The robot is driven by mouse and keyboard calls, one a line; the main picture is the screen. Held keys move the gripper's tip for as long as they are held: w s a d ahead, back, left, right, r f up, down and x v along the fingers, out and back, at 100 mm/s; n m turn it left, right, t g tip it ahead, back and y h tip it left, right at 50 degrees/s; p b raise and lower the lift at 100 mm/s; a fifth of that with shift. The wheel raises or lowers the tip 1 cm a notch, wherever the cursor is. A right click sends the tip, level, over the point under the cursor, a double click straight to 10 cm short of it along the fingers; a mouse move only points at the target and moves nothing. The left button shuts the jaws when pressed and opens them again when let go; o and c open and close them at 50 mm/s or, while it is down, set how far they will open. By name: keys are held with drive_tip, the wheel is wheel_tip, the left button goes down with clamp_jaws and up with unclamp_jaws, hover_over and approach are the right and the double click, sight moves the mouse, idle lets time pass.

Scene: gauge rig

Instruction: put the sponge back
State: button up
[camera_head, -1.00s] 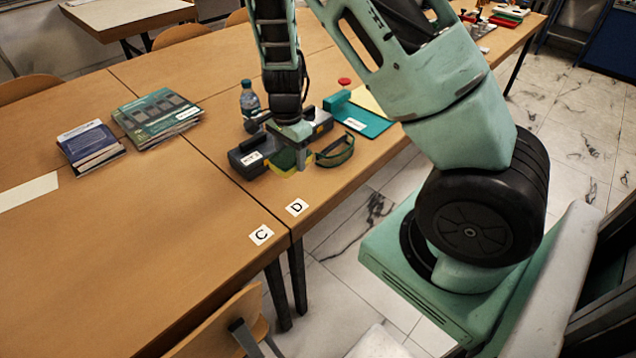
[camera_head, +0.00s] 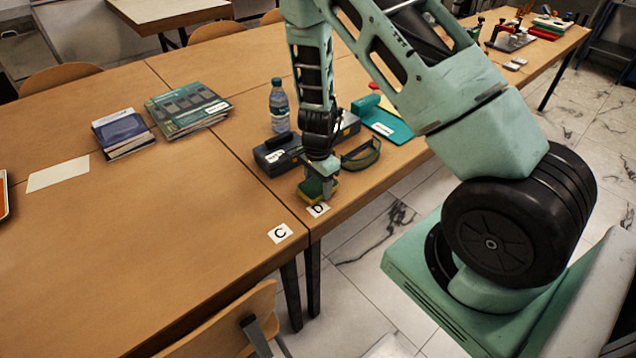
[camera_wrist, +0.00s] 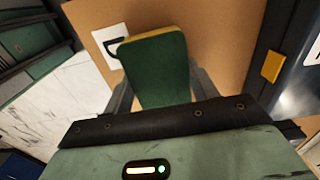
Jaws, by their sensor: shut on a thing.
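The sponge, green with a yellow layer, shows at the near edge of the table in the head view (camera_head: 314,190). It also shows in the wrist view (camera_wrist: 155,72), its green face toward the camera. My gripper (camera_head: 320,184) is shut on it, with a finger on either side. The sponge is low over the table beside the white card marked D (camera_head: 318,210), partly covering that card in the wrist view. I cannot tell whether the sponge touches the table.
A dark case (camera_head: 278,155) lies behind my gripper, with a bottle (camera_head: 279,108) past it. Green goggles (camera_head: 361,155) and a teal clipboard-like board (camera_head: 385,124) lie to the right. A card marked C (camera_head: 280,233) is on the left table. Books (camera_head: 188,110) lie further left.

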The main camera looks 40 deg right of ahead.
sight(318, 183)
drive_tip(key=shift+f, duration=0.15)
drive_tip(key=o, duration=0.9)
drive_tip(key=shift+o, duration=0.2)
wheel_tip(318, 183, up, 12)
drive_tip(key=p, duration=0.1)
drive_tip(key=s+a+r+n+y, duration=0.1)
drive_tip(key=s+a+r+n, duration=0.15)
drive_tip(key=a, duration=0.35)
drive_tip(key=s+a+r+n+y, duration=0.1)
drive_tip(key=a+r+n, duration=0.25)
drive_tip(key=a, duration=0.25)
drive_tip(key=s+a+r+n, duration=0.5)
drive_tip(key=s+a+n, duration=0.1)
drive_tip(key=s+n, duration=0.3)
drive_tip(key=s+a+r+n+h, duration=0.1)
drive_tip(key=s+a+r+n, duration=0.4)
drive_tip(key=s+n, duration=0.5)
drive_tip(key=shift+s+a+r, duration=0.2)
drive_tip(key=shift+s+a, duration=0.5)
drive_tip(key=shift+s, duration=0.15)
